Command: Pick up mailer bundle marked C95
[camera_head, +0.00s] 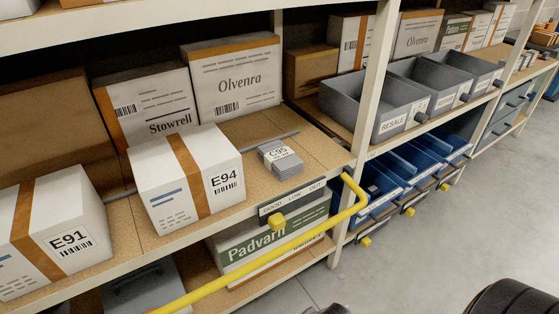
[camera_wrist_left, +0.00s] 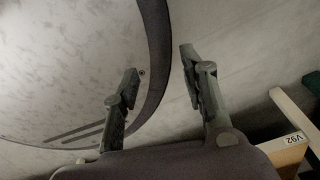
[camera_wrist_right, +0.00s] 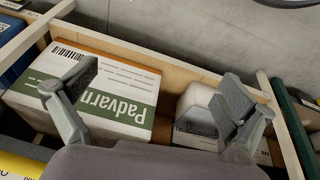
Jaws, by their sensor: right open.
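The mailer bundle marked C95 (camera_head: 288,165) is a small grey stack with a white label band. It lies on the wooden shelf (camera_head: 245,131), right of the white E94 box (camera_head: 183,190) and apart from it. My left gripper (camera_wrist_left: 158,78) is open and empty over the grey floor, with a round dark-rimmed surface beside it. My right gripper (camera_wrist_right: 158,85) is open and empty, its fingers wide apart before the Padvarn box (camera_wrist_right: 105,92).
A yellow rail (camera_head: 270,253) runs along the shelf front, bending up near a cream post (camera_head: 366,90). The Stowrell box (camera_head: 150,105) and Olvenra box (camera_head: 232,80) stand behind the bundle. Grey bins (camera_head: 375,100) sit right of the post. Grey floor (camera_head: 450,235) is clear at the right.

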